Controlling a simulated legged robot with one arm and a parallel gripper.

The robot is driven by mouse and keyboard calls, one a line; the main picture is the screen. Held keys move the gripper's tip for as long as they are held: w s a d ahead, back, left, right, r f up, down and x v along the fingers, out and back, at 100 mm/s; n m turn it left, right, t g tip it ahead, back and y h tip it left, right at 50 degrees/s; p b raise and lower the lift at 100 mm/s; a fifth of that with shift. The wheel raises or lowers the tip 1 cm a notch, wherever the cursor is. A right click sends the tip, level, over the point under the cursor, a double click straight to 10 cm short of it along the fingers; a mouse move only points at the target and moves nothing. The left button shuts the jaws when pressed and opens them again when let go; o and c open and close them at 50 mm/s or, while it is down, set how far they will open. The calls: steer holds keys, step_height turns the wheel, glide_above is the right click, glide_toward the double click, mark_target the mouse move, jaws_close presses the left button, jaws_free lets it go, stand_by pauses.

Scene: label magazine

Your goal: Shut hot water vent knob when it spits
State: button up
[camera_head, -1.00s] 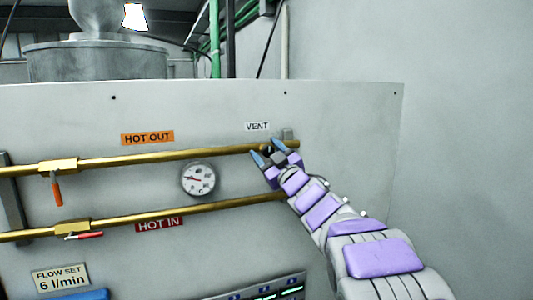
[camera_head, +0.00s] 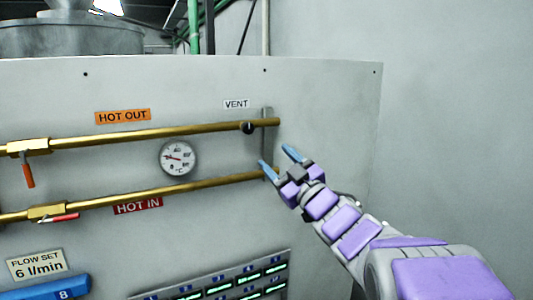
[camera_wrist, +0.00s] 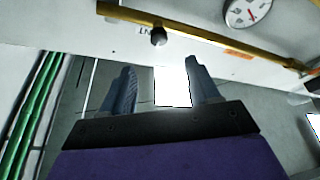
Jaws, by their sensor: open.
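The vent knob (camera_head: 248,127) is a small dark round knob on the right end of the upper brass pipe (camera_head: 180,132), below the VENT label (camera_head: 236,104). It also shows in the wrist view (camera_wrist: 158,37), beyond the fingertips and between their lines. My gripper (camera_head: 277,157) is open and empty, below and to the right of the knob and apart from it. Its two blue fingers also show in the wrist view (camera_wrist: 162,65). I see no water or spray at the knob.
A round gauge (camera_head: 179,158) sits between the upper pipe and the lower brass pipe (camera_head: 190,190). An orange-handled valve (camera_head: 28,175) and a red-handled valve (camera_head: 58,218) are at left. A lit panel (camera_head: 225,283) is below. The wall at right is clear.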

steer(key=shift+v, duration=1.25)
steer(key=shift+f, duration=0.1)
